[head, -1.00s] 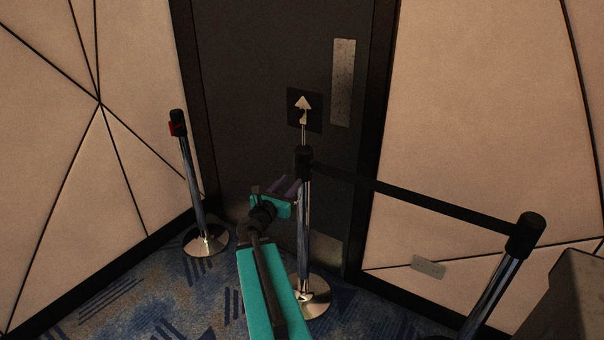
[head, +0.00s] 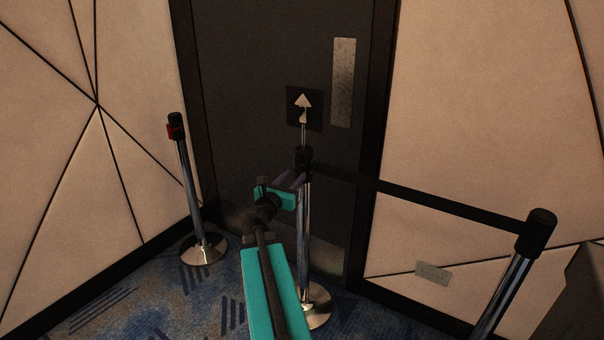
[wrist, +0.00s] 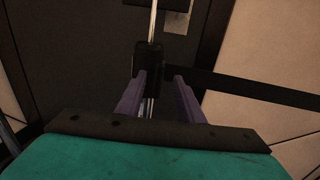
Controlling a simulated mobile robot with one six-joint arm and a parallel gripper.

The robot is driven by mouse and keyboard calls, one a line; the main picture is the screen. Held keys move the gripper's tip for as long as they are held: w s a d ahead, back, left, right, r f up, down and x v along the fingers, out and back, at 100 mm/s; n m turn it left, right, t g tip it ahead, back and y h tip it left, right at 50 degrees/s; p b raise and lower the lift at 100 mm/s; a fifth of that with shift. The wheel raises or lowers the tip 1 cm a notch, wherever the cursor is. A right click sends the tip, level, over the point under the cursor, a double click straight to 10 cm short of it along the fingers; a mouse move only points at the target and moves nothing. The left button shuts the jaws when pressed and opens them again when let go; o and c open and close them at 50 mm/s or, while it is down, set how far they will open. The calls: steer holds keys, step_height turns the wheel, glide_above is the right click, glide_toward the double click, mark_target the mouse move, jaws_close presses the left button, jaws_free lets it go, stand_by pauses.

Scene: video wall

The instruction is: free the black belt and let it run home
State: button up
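The black belt (head: 420,200) is stretched from the head of the middle post (head: 304,225) to the head of the right post (head: 541,232). In the wrist view the belt (wrist: 255,90) leaves the black post head (wrist: 149,62) toward the right. My gripper (head: 288,182) is just left of the middle post, below its head. In the wrist view its two purple fingers (wrist: 158,92) are apart, with the post head beyond and between them, nearer the left finger. Nothing is held. Whether a finger touches the post I cannot tell.
A separate post (head: 190,190) with a red piece on its head stands at left, without a stretched belt. A dark door (head: 250,80) is behind the middle post, which carries an arrow sign (head: 304,107). A grey box-like thing (head: 580,300) is at lower right.

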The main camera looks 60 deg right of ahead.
mark_target(301, 168)
steer(key=shift+w+d, duration=0.2)
steer(key=shift+d, duration=1.15)
steer(key=shift+w+d, duration=0.2)
steer(key=shift+d, duration=1.1)
steer(key=shift+w+d, duration=0.2)
steer(key=shift+d, duration=1.15)
jaws_close()
